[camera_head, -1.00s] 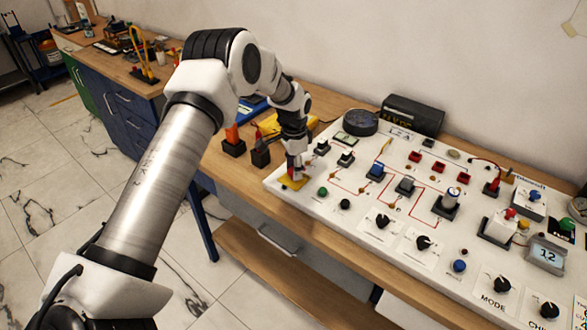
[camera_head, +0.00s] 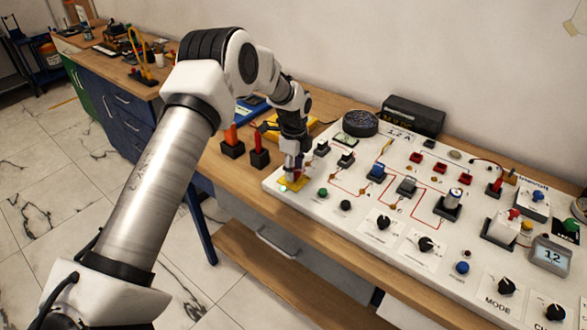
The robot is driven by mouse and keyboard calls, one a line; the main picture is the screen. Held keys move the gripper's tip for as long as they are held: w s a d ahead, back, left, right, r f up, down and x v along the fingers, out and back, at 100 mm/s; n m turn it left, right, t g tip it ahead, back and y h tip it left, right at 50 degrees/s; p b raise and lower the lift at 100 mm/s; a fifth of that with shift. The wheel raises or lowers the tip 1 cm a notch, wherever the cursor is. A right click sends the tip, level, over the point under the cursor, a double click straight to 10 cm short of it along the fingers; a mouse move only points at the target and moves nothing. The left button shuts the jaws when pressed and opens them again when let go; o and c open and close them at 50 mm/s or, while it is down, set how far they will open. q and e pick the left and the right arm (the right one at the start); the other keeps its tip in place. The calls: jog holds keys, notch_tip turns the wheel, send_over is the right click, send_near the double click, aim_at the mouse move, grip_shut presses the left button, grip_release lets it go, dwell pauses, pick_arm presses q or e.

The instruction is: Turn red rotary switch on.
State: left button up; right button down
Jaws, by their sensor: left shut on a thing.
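The white panel (camera_head: 325,215) lies on the wooden bench, with a yellow plate (camera_head: 293,186) at its left end. My left gripper (camera_head: 292,176) points down over this plate and is shut on the red rotary switch. The fingers hide most of the switch, and only a little red shows around them. A small pale green-white spot (camera_head: 283,188) shows on the plate's front left part. The exact angle of the switch cannot be seen. My right gripper is out of view.
Small black switches (camera_head: 345,160) stand just right of the gripper, with green (camera_head: 322,193) and black buttons in front. Black knobs (camera_head: 383,222) and a meter (camera_head: 549,255) lie farther right. Orange- and red-handled tools (camera_head: 259,155) stand left of the panel.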

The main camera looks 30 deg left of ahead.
pick_arm(q)
jog(key=shift+s+f+m, duration=0.15)
jog(key=shift+f+m, duration=0.05)
jog(key=shift+m, duration=0.6)
jog(key=o, duration=1.1)
jog(key=shift+r, duration=0.1)
jog(key=shift+o, duration=0.2)
jog(key=shift+r, duration=0.15)
notch_tip(320, 180, up, 12)
